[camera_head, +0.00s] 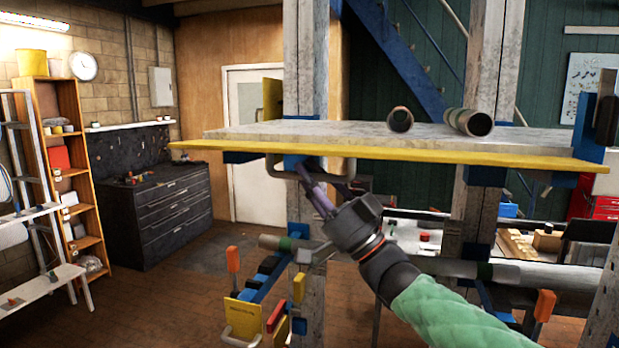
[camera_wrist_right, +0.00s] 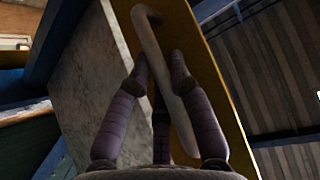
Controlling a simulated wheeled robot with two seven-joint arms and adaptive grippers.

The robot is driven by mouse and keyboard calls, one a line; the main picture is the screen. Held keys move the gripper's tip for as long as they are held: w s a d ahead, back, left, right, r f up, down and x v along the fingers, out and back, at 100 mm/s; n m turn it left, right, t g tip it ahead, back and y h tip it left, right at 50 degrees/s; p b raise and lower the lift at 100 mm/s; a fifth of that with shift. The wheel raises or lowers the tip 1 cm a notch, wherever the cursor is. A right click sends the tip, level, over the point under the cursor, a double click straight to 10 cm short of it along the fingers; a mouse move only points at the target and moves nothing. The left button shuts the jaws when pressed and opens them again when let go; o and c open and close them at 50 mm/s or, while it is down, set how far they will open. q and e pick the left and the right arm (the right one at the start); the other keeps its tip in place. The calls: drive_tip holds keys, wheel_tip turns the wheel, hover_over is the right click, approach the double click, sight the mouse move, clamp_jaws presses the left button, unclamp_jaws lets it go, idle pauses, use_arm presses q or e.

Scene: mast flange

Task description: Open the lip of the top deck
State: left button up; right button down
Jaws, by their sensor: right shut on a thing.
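The top deck (camera_head: 340,133) is a grey board across the upright posts, with a yellow lip (camera_head: 420,155) along its front edge. The lip lies tilted outward, almost level with the deck. A grey bar handle (camera_head: 276,170) hangs below the lip. My right gripper (camera_head: 312,172) comes up from the lower right, and its purple fingers are shut on the handle. In the right wrist view the fingers (camera_wrist_right: 160,72) close around the handle bar (camera_wrist_right: 146,32), beside the yellow lip (camera_wrist_right: 215,80). My left gripper is in neither view.
Two short pipes (camera_head: 400,120) (camera_head: 470,122) lie on the deck. Grey posts (camera_head: 305,60) (camera_head: 488,70) stand behind the lip. A lower level with pipes (camera_head: 500,272), orange-handled levers (camera_head: 233,260) and a yellow handled panel (camera_head: 242,318) sits below. The floor at left (camera_head: 150,305) is clear.

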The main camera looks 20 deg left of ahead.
drive_tip(key=shift+g, duration=0.3)
drive_tip(key=c, duration=1.4)
unclamp_jaws()
drive_tip(key=v, duration=1.2)
drive_tip(key=shift+a+f, duration=0.1)
drive_tip(key=shift+a, duration=0.05)
